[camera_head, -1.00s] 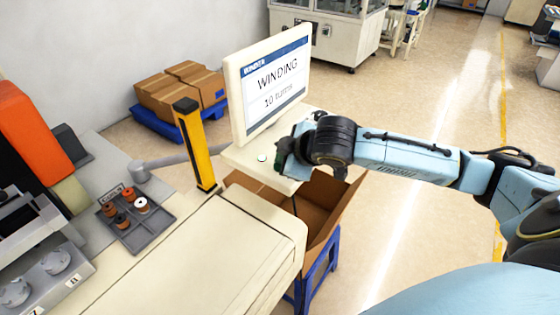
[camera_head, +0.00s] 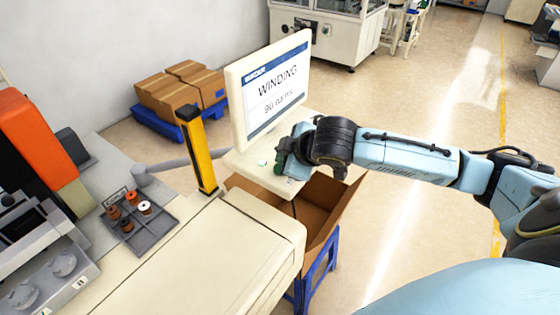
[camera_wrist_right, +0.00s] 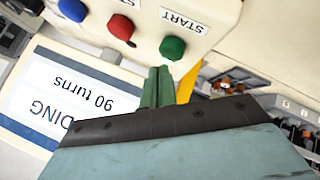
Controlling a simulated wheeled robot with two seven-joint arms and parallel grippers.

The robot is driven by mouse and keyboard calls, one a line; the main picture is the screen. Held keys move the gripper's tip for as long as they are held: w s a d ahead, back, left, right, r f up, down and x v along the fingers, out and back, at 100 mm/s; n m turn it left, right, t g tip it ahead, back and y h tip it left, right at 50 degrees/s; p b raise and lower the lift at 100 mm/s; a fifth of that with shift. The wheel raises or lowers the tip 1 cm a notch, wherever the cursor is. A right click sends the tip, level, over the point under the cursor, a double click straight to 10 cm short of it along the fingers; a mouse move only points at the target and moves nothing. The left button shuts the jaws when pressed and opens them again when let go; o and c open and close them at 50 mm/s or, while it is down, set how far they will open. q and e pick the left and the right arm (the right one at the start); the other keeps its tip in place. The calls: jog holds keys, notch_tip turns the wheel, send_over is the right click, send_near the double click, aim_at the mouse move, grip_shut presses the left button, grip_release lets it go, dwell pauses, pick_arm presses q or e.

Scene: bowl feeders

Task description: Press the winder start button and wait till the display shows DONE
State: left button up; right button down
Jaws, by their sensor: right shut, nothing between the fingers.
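The winder display (camera_head: 277,88) stands on the machine and reads WINDING with 90 turns. The same display shows upside down in the right wrist view (camera_wrist_right: 60,95), reading 90 turns. The green start button (camera_wrist_right: 172,48) is on the cream panel beside a START label (camera_wrist_right: 184,22). My right gripper (camera_wrist_right: 158,70) is shut and empty, with its tips just below the green button in the picture; I cannot tell whether they touch it. In the head view my right gripper (camera_head: 284,164) is at the panel under the display. My left gripper is not in view.
A red button (camera_wrist_right: 121,27) and a blue button (camera_wrist_right: 73,10) sit beside the green one. A yellow post (camera_head: 197,150) stands left of the display. A tray with bobbins (camera_head: 150,232) lies on the bench. An open cardboard box (camera_head: 322,212) is below the panel.

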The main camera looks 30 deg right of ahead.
dwell(0.3)
notch_tip(320, 180, up, 3)
jog(key=p, duration=0.3)
jog(key=shift+r, duration=1.1)
